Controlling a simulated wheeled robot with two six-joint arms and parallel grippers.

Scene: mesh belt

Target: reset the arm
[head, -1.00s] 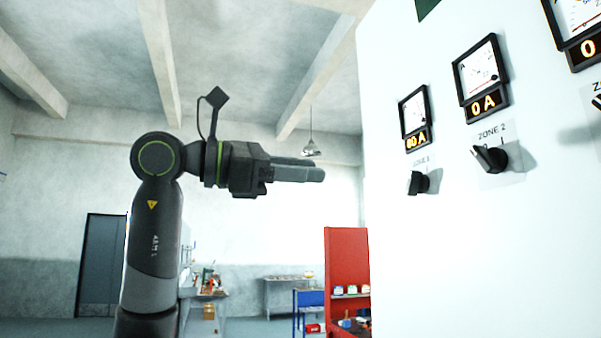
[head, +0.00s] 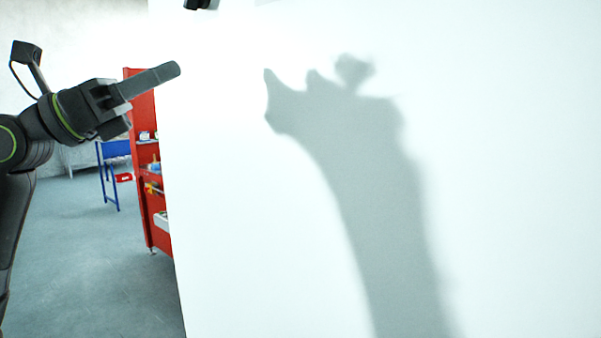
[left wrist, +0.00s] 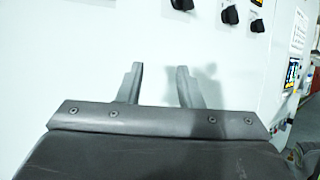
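My left gripper (head: 165,74) reaches in from the left in the head view, pointing right and slightly up in front of the white cabinet's face (head: 240,220). In the left wrist view its two grey fingers (left wrist: 159,78) stand well apart with nothing between them. Only the pale panel shows behind them. A dark arm-shaped shadow falls on the panel. My right gripper is not recognisable in either view.
A dark knob (head: 201,4) is cut off at the head view's top edge. Several knobs, one of them here (left wrist: 230,14), top the wrist view. A red shelf unit (head: 147,185) and blue-framed table (head: 104,165) stand behind, left of the cabinet. Floor (head: 95,260) there looks clear.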

